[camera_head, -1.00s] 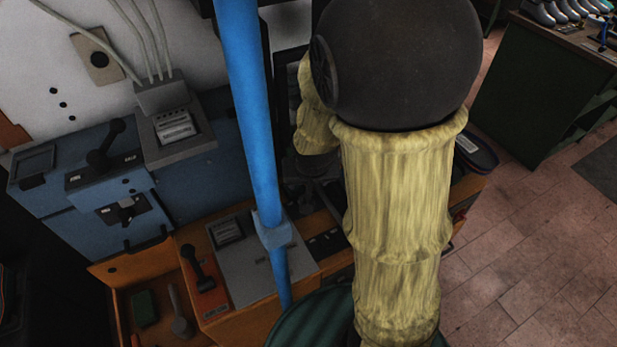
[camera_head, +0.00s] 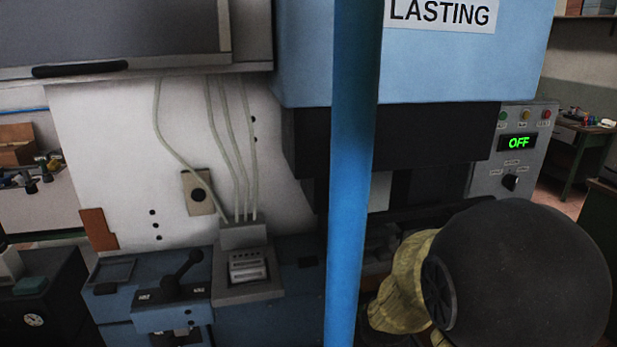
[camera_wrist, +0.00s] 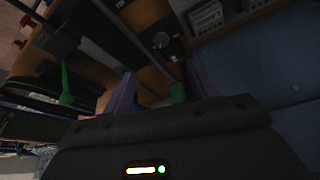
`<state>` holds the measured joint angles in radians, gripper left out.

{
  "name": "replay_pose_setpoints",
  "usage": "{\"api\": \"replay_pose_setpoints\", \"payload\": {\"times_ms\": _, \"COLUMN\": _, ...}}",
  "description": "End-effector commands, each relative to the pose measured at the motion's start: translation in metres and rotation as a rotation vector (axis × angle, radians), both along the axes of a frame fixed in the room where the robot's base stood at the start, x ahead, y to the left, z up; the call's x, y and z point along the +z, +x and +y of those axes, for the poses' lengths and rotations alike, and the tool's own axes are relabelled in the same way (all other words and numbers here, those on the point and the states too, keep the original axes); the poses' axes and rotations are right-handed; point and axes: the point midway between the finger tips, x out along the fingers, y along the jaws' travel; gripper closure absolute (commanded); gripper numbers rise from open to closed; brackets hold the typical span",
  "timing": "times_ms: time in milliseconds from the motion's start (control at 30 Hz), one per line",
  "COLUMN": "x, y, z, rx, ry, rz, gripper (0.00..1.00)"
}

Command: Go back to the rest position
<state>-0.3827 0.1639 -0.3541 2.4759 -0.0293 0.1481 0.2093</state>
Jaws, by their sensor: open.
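In the wrist view my gripper (camera_wrist: 160,85) is open, its two purple-grey fingers apart with nothing visible between them. It points toward the orange-brown bench (camera_wrist: 152,72) of the machine. The light blue press (camera_head: 440,65) carries a "LASTING" sign. Its control panel (camera_head: 515,150) reads a green OFF.
A blue vertical pole (camera_head: 352,180) crosses the middle of the head view. A lever unit (camera_head: 172,290) and a grey box with cables (camera_head: 245,268) stand at the lower left. A green table (camera_head: 575,140) stands at the far right. The wrist view is dark.

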Motion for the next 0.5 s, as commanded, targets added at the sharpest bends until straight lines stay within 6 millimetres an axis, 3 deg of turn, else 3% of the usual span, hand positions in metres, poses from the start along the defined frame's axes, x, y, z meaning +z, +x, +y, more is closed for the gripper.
{"api": "replay_pose_setpoints", "payload": {"times_ms": 300, "x": 0.013, "y": -0.052, "z": -0.007, "rx": 0.095, "ry": 0.012, "rz": 0.104, "gripper": 0.41}}
{"api": "replay_pose_setpoints", "payload": {"times_ms": 500, "x": 0.016, "y": -0.068, "z": -0.007, "rx": 0.136, "ry": 0.005, "rz": 0.137, "gripper": 0.41}}
